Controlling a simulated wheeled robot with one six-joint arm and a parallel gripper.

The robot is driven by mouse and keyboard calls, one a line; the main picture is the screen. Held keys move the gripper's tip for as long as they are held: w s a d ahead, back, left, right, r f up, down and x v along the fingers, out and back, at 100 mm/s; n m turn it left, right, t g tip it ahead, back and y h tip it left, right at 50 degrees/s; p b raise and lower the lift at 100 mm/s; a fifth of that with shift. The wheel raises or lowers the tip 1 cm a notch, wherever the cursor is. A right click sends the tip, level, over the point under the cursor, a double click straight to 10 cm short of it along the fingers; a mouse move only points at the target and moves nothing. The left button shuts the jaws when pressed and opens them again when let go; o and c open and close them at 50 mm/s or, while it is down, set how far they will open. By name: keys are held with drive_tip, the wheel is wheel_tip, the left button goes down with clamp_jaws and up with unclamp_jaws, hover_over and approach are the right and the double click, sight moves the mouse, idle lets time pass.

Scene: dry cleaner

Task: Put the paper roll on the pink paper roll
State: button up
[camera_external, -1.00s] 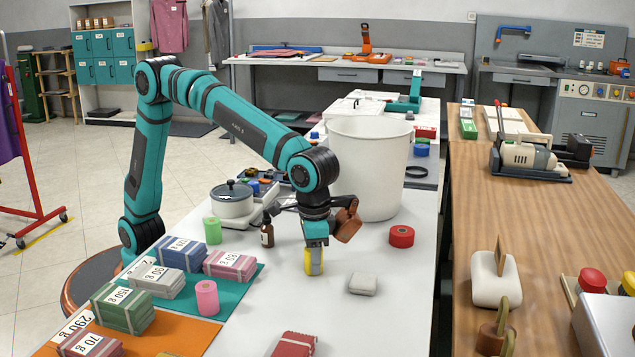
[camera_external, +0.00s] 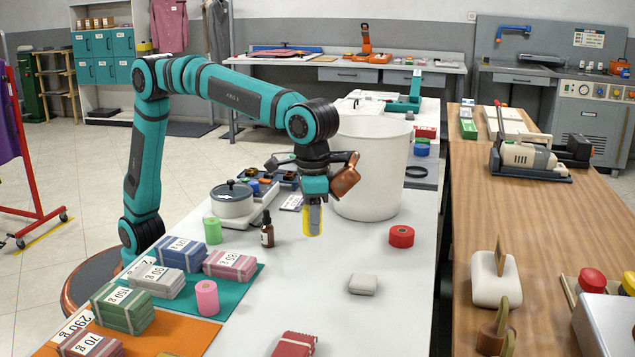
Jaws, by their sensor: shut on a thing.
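The pink paper roll (camera_external: 207,299) stands upright on the table, at the right edge of the teal mat. My gripper (camera_external: 313,206) points down and is shut on a yellow paper roll (camera_external: 313,224). It holds the roll upright, above the white table top (camera_external: 290,275). The fingers cover part of the yellow roll. The gripper is to the right of the pink roll and farther back. A green roll (camera_external: 212,231) stands upright near the pot.
Bundles of labelled packs (camera_external: 180,253) lie on the mats beside the pink roll. A brown dropper bottle (camera_external: 267,230) stands left of my gripper. A large white bin (camera_external: 375,170), a red roll (camera_external: 401,237) and a grey block (camera_external: 362,284) are to the right. The table's middle is clear.

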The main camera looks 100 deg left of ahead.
drive_tip(key=s+d+r, duration=0.3)
drive_tip(key=s+d, duration=0.5)
drive_tip(key=d, duration=0.3)
wheel_tip(320, 180, up, 3)
hover_over(207, 286)
drive_tip(key=shift+n, duration=0.3)
drive_tip(key=shift+f, duration=4.8)
drive_tip(key=shift+f, duration=0.15)
drive_tip(key=o, duration=1)
wheel_tip(207, 286, up, 12)
drive_tip(key=shift+r, duration=0.2)
